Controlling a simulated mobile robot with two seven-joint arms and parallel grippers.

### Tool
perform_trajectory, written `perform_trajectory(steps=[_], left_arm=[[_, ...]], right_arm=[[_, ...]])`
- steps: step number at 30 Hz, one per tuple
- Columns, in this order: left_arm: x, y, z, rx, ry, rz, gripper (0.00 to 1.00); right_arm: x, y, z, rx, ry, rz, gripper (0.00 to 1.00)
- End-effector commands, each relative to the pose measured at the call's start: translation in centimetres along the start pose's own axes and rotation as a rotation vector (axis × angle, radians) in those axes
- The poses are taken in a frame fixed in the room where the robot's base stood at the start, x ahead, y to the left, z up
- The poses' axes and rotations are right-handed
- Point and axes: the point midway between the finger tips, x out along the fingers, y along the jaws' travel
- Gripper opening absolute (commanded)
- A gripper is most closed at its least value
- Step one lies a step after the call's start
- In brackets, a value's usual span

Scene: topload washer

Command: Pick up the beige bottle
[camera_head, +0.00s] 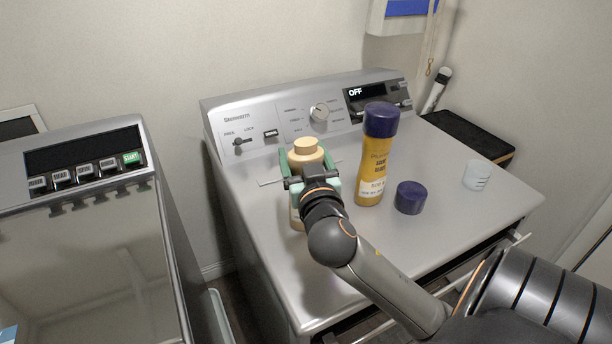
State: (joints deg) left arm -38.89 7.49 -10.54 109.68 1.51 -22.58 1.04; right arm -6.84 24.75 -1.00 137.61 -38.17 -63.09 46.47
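The beige bottle (307,151) stands upright on top of the washer (262,228), in front of the control panel. My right gripper (309,167) comes in from the lower right, with its green fingers on either side of the bottle's upper part. The fingers look close to or against its sides; I cannot tell whether they are clamped on it. The gripper body and wrist hide much of the bottle's front, and a strip of its lower body shows at the left of the wrist. My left gripper is not in view.
A yellow bottle (373,168) with a purple cap stands just right of the beige bottle. A purple cap (410,198) and a translucent cup (477,175) sit further right. The control panel (300,112) rises behind. A second machine (85,240) stands at left across a gap.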

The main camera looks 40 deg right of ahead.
Motion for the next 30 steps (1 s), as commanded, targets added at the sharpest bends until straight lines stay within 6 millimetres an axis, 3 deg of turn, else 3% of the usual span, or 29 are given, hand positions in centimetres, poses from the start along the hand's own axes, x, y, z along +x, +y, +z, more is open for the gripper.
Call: perform_trajectory(steps=[1,9,23,30], left_arm=[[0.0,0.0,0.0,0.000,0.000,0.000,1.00],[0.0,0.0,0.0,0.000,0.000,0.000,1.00],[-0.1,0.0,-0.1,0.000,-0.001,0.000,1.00],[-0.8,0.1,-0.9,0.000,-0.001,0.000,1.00]], right_arm=[[0.0,0.0,0.0,0.000,0.000,0.001,0.28],[0.0,0.0,0.0,0.000,0.001,0.001,0.00],[0.1,0.0,-0.4,0.001,0.007,0.001,0.00],[0.8,0.0,-1.5,0.003,0.007,-0.002,0.00]])
